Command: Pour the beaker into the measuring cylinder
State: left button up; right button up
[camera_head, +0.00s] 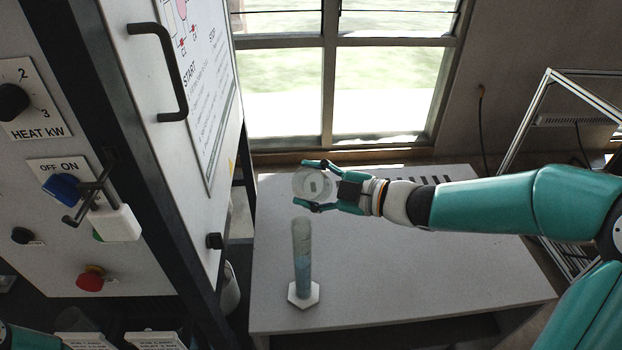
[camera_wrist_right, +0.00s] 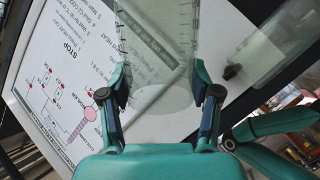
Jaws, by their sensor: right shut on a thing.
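The clear beaker (camera_head: 312,184) is held by my right gripper (camera_head: 318,184), with one finger on each side of it. In the head view I see its round outline, roughly from above. The right wrist view shows its see-through wall with graduation marks (camera_wrist_right: 158,45) between the fingers (camera_wrist_right: 160,98). I cannot make out any liquid in it. The measuring cylinder (camera_head: 302,262) stands upright on a white hexagonal base on the table, with blue liquid in its lower part. The beaker is above the cylinder's top in the picture, apart from it. My left gripper is out of view.
The grey table (camera_head: 420,280) has free room right of the cylinder. A tall cabinet (camera_head: 195,110) with a black handle, labels and knobs stands close on the left. A window (camera_head: 390,90) is behind, and a metal frame (camera_head: 535,110) stands at the right.

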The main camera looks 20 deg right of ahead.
jog(key=shift+w+d+r+m+g+p, duration=0.25)
jog(key=shift+w+d+r+m+p, duration=0.3)
jog(key=shift+p, duration=1.5)
jog(key=shift+w+d+r+m+g+p, duration=0.25)
jog(key=shift+w+d+r+m+p, duration=0.25)
jog(key=shift+p, duration=1.5)
jog(key=shift+w, duration=0.25)
jog(key=shift+w+d+r+m+g, duration=0.25)
jog(key=shift+w+m+g, duration=0.1)
jog(key=shift+m, duration=0.1)
jog(key=shift+w+d+r+m+g+y, duration=0.4)
jog(key=shift+w+d+r+m, duration=0.2)
jog(key=shift+w+r+m, duration=0.25)
jog(key=shift+w+d+r+m+g+y, duration=0.25)
jog(key=shift+w+d+r+m+y, duration=0.15)
jog(key=shift+w+d+r+m, duration=0.4)
jog(key=shift+s+a+f, duration=0.1)
jog(key=shift+a+f, duration=0.05)
jog(key=shift+a, duration=0.05)
jog(key=shift+f, duration=0.15)
